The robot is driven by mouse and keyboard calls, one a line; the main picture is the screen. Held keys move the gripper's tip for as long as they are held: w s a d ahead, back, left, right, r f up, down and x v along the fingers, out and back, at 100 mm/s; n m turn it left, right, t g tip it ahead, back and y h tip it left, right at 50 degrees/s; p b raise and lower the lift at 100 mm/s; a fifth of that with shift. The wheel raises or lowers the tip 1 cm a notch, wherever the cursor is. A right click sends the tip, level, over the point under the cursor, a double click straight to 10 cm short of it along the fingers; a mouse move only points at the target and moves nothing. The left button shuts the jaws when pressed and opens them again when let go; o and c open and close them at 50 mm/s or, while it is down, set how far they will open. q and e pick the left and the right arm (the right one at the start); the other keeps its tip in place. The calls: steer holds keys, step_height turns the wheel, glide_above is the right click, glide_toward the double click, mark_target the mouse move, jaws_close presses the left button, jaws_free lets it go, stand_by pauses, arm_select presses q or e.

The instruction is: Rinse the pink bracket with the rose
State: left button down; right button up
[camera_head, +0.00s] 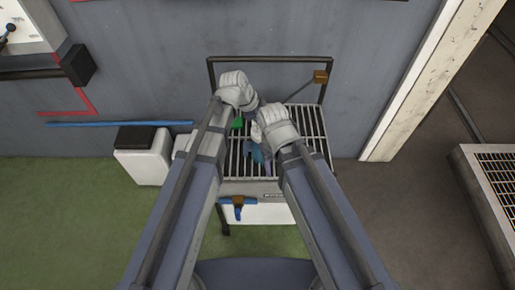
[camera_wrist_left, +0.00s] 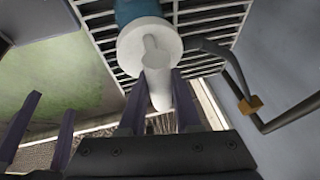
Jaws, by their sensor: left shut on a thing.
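My left gripper (camera_wrist_left: 160,118) is shut on the white stem of a piece with a round white flange (camera_wrist_left: 132,52) and a teal body (camera_wrist_left: 140,10), which looks like the rose. In the head view my left gripper (camera_head: 240,108) is over the grated stand (camera_head: 234,160), beside a green part (camera_head: 238,122). My right gripper (camera_head: 262,140) is just right of it; its fingers are mostly hidden by its white wrist. A blue part (camera_head: 257,153) shows beneath it over the grate. I cannot make out the pink bracket clearly; a small purplish patch shows near the blue part.
A dark rail frame stands behind the grate, with a brown block (camera_head: 320,76) on a rod (camera_head: 300,90). A white bin (camera_head: 145,160) stands left. The grey wall is close behind. Green floor is open at lower left.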

arm_select(q)
steer(key=shift+a, duration=1.05)
steer(key=shift+a, duration=0.15)
steer(key=shift+a, duration=1.35)
steer(key=shift+d, duration=0.1)
steer(key=shift+d, duration=1.45)
steer(key=shift+d, duration=1.5)
steer(key=shift+a, duration=0.15)
